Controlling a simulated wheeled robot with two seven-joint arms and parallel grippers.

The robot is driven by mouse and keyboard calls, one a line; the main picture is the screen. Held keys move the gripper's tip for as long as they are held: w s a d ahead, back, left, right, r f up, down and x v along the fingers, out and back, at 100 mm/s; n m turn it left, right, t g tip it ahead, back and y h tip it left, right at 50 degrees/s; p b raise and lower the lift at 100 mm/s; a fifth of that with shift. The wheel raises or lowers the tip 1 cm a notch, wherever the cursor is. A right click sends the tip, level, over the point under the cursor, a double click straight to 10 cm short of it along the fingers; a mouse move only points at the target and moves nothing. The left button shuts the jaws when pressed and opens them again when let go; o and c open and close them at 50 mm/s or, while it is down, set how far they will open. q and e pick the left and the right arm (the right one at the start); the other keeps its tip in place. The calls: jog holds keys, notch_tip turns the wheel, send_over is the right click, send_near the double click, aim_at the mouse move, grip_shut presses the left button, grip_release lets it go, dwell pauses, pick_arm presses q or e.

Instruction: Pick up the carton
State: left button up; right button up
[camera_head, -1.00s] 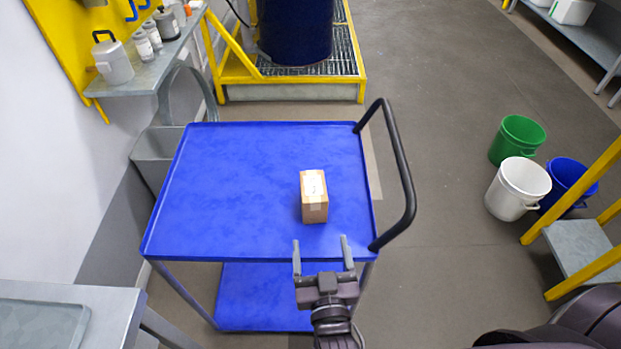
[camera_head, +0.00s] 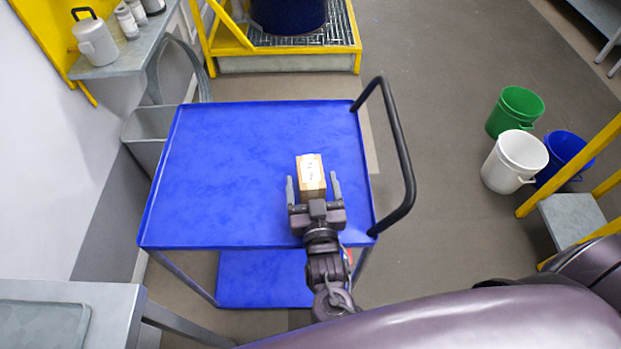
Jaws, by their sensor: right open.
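The carton (camera_head: 311,172) is a small brown box with a white label on top. It stands on the blue top of the cart (camera_head: 230,170), toward the cart's right side. My right gripper (camera_head: 313,184) is open, with one finger to the left and one to the right of the carton's near part. Its palm is just in front of the carton and hides its lower near face. I cannot tell whether the fingers touch it. My left gripper is not in view.
The cart's black handle (camera_head: 405,165) curves up at its right edge. White (camera_head: 514,162), green (camera_head: 515,110) and blue (camera_head: 566,156) buckets stand on the floor at right. A grey table (camera_head: 65,310) is at the lower left. The cart top's left half is clear.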

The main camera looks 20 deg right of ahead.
jog(key=c, duration=1.1)
jog(key=shift+c, duration=0.2)
